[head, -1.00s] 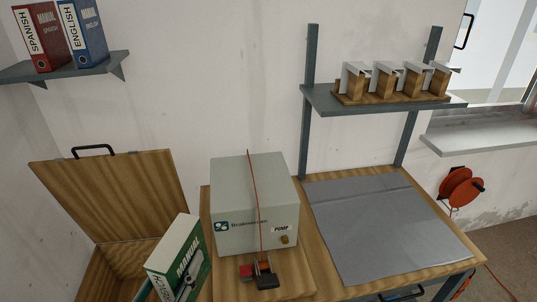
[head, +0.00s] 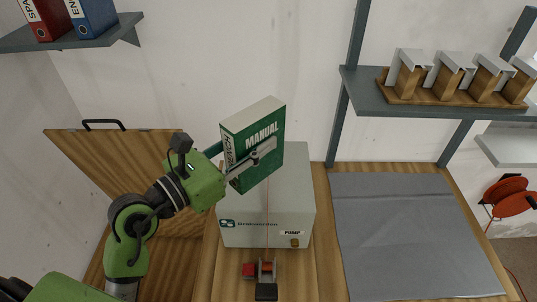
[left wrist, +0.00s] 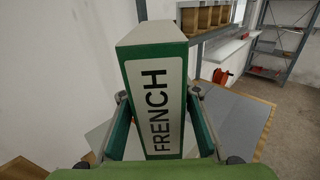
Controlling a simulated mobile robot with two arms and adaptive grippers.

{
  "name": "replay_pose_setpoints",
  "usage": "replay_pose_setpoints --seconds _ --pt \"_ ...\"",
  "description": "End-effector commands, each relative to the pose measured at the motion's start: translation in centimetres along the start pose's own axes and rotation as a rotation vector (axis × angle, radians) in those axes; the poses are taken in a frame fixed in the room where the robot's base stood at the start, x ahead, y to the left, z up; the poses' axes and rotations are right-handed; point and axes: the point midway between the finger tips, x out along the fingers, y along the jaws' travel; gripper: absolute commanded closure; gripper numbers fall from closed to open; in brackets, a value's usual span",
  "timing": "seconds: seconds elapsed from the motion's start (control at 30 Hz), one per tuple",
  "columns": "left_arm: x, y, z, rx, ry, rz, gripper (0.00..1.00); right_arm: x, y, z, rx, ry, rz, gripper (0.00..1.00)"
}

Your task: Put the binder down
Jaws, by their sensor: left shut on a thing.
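The binder (head: 262,133) is green and white, with MANUAL on its cover. Its spine reads FRENCH in the left wrist view (left wrist: 155,105). My left gripper (head: 242,160) is shut on the binder, with one finger on each side of it. The binder is held upright and slightly tilted, in front of or above the grey pump box (head: 265,215); the gap between them cannot be told. The wall shelf (head: 85,36) at upper left holds a red binder (head: 43,18) and a blue binder (head: 93,15). My right gripper is not in view.
An open wooden lid (head: 80,155) with a black handle stands at left. A grey mat (head: 410,230) covers the clear bench at right. A higher shelf (head: 385,103) holds several wood and metal pieces. A small red and black device (head: 262,272) sits before the pump box.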

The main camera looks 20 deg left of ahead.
Motion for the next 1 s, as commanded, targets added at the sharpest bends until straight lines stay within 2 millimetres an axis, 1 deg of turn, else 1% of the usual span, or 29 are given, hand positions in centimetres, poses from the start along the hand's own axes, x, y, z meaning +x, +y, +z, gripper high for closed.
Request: replay_pose_setpoints --seconds 0.03,0.17,0.43,0.47,0.5,0.63,0.7,0.8,0.9,1.0 --pt "0.4 0.2 -0.7 0.005 -0.009 -0.002 1.0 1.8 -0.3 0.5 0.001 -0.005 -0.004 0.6" --pt "1.0 0.5 -1.0 0.006 -0.01 -0.007 1.0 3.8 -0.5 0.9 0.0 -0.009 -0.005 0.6" --pt "1.9 1.4 -1.6 0.005 -0.009 0.002 1.0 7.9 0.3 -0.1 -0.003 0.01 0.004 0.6" --pt "2.5 1.9 -1.2 -0.002 -0.003 0.001 1.0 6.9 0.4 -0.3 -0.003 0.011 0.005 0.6" --pt "3.3 2.5 -1.5 -0.006 -0.001 0.001 1.0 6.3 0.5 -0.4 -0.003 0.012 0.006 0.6" --pt "5.5 4.1 -2.7 -0.006 -0.002 0.001 1.0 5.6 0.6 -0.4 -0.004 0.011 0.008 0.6" --pt "6.5 4.8 -4.4 -0.008 0.002 0.0 1.0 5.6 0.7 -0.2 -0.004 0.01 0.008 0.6" --pt "7.7 5.7 -6.1 -0.007 -0.001 0.0 1.0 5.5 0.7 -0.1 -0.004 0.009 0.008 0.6" --pt "8.5 6.3 -7.3 -0.005 -0.003 0.001 1.0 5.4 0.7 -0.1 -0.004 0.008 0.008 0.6" --pt "9.0 6.6 -8.0 -0.002 -0.004 0.0 1.0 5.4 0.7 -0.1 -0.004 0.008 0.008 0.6"
